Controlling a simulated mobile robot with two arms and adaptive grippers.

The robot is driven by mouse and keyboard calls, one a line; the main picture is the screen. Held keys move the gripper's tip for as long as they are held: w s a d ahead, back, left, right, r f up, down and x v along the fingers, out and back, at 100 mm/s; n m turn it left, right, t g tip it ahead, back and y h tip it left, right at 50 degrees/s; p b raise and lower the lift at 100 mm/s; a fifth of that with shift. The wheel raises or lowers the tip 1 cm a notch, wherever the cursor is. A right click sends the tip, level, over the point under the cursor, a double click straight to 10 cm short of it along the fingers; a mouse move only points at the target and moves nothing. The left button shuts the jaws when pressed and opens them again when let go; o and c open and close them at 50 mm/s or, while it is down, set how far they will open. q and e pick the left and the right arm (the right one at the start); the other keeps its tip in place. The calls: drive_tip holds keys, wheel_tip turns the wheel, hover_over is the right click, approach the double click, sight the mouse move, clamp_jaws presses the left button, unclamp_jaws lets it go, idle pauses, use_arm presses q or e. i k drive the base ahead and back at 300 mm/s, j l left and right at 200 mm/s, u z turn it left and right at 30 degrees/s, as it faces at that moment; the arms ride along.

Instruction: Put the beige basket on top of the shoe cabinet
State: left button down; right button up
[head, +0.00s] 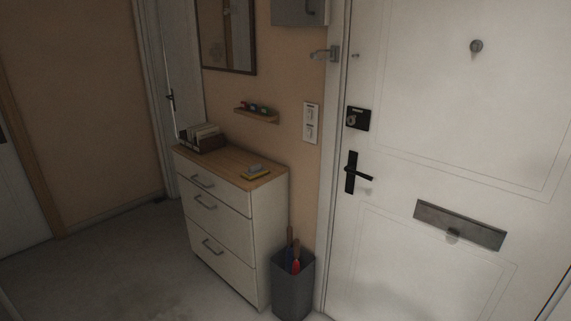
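A white cabinet (222,220) with a wooden top and three drawers stands against the wall, left of the door; it may be the shoe cabinet. Its top (222,161) holds a dark box of papers at the back left and a small yellow and grey item at the right, with bare wood between them. I see no beige basket in the head view. Neither of my grippers is in view.
A dark grey bin (293,287) with umbrellas (295,258) stands right of the cabinet, by the white door (455,130). A small wall shelf (257,115) and a mirror (227,35) hang above. The floor (125,262) at the left is clear.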

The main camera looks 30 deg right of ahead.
sight(227, 162)
drive_tip(key=i+z, duration=0.25)
drive_tip(key=z, duration=0.15)
drive_tip(key=i+j+z, duration=0.2)
drive_tip(key=z, duration=0.25)
drive_tip(key=i+j+z, duration=0.2)
drive_tip(key=z, duration=0.2)
drive_tip(key=i+j+z, duration=0.15)
drive_tip(key=z, duration=0.3)
drive_tip(key=j+z, duration=0.4)
drive_tip(key=i+j+z, duration=0.1)
drive_tip(key=j, duration=0.6)
drive_tip(key=i+j, duration=0.2)
drive_tip(key=j, duration=0.45)
drive_tip(key=i+j+z, duration=0.15)
drive_tip(key=j, duration=0.55)
drive_tip(key=j+z, duration=0.1)
drive_tip(key=j, duration=0.6)
drive_tip(key=i, duration=0.05)
